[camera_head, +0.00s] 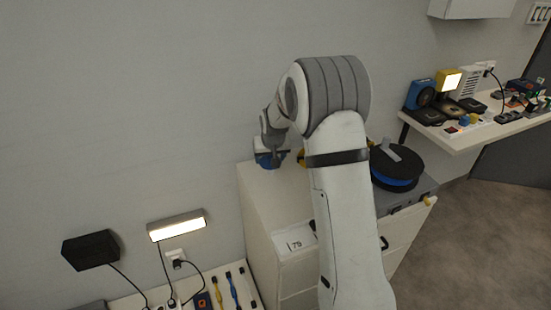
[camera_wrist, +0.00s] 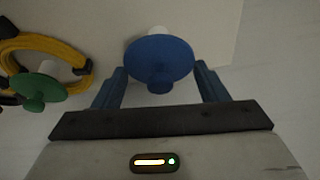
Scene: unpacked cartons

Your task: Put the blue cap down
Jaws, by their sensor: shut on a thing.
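The blue cap (camera_wrist: 158,58) is a round disc with a small knob, in the upper middle of the wrist view. My gripper (camera_wrist: 160,72) is shut on it, with one blue finger on each side. A white part shows just behind the cap; I cannot tell whether the cap touches it. In the head view, the blue cap (camera_head: 264,160) shows small at my gripper (camera_head: 272,155), over the far left corner of the white cabinet top (camera_head: 268,190). My arm hides part of the cabinet top.
A green knobbed cap (camera_wrist: 38,88) and a yellow cable coil (camera_wrist: 75,75) lie left in the wrist view. A black and blue reel (camera_head: 396,166) sits on the cabinet's right. A wall lamp (camera_head: 176,225) is left. A shelf (camera_head: 455,138) with several devices is right.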

